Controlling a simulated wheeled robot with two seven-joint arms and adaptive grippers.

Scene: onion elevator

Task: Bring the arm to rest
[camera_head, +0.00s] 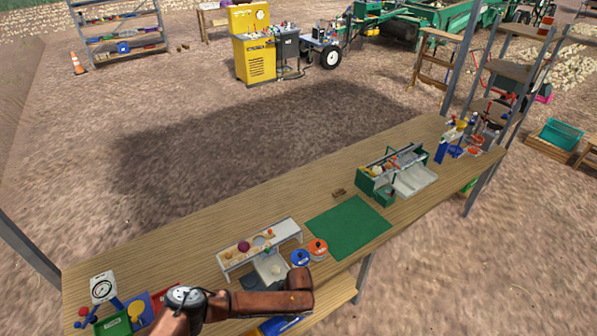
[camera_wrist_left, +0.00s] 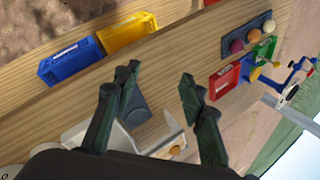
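My left gripper (camera_wrist_left: 158,76) shows in the left wrist view, its two dark fingers spread apart with nothing between the tips. Behind them lie the wooden bench top and a dark blue-grey plate, partly covered by a finger. In the head view a brown and dark arm of mine reaches across the front left of the wooden bench (camera_head: 225,212); the gripper itself cannot be made out there. My right gripper is in neither view.
A white stand (camera_head: 284,228), blue tin (camera_head: 300,258), orange-topped tin (camera_head: 317,246), green mat (camera_head: 348,226) and green toolbox (camera_head: 377,185) stand on the bench. The wrist view shows a blue bin (camera_wrist_left: 72,63), yellow bin (camera_wrist_left: 128,35) and red bin (camera_wrist_left: 225,83). The bench's back strip is mostly clear.

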